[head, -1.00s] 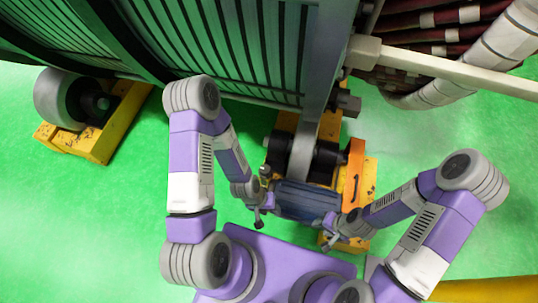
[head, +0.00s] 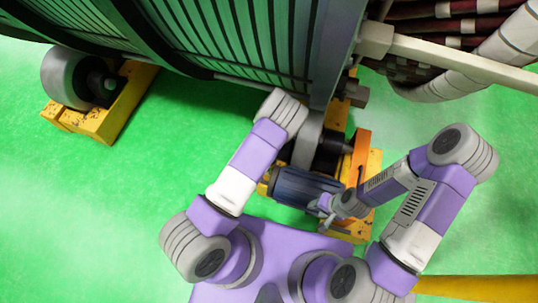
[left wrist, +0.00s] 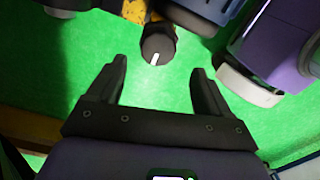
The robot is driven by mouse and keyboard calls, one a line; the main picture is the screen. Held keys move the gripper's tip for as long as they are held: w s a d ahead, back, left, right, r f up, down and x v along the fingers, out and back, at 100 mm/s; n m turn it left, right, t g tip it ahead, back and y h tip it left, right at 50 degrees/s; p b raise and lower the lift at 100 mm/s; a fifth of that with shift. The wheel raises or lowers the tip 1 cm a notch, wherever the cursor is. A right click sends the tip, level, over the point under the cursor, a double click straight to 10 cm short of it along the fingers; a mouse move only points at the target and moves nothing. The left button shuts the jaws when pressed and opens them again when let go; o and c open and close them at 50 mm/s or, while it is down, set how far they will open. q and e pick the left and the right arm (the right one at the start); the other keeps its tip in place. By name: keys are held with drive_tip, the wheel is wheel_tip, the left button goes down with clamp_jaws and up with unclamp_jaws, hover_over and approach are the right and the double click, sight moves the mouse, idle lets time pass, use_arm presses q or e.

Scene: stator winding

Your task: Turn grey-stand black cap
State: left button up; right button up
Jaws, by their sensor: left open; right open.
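A black round cap (left wrist: 157,45) with a white mark shows at the top middle of the left wrist view. My left gripper (left wrist: 159,70) is open and empty, its fingers pointing toward the cap, which sits just beyond and between the fingertips. In the head view my left arm's own links hide that gripper and I cannot make out this cap. My right gripper (head: 324,210) is at the right end of a dark blue-grey ribbed cylinder (head: 305,188); I cannot tell whether it touches it. I cannot make out a grey stand with certainty.
A yellow stand (head: 335,225) with an orange bracket (head: 358,160) lies around the cylinder. The large green ribbed stator (head: 235,40) fills the top. A grey roller (head: 66,78) sits on a yellow base (head: 105,122) at upper left. Green floor (head: 70,220) is clear at left.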

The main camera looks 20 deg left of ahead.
use_arm(q)
drive_tip(key=shift+w+d+f, duration=0.1)
drive_tip(key=shift+w+f, duration=0.05)
drive_tip(key=shift+f, duration=0.3)
wheel_tip(320, 180, down, 6)
drive_tip(key=shift+f+b, duration=0.2)
drive_tip(key=shift+b, duration=0.95)
drive_tip(key=c, duration=1)
drive_tip(key=shift+c, duration=0.2)
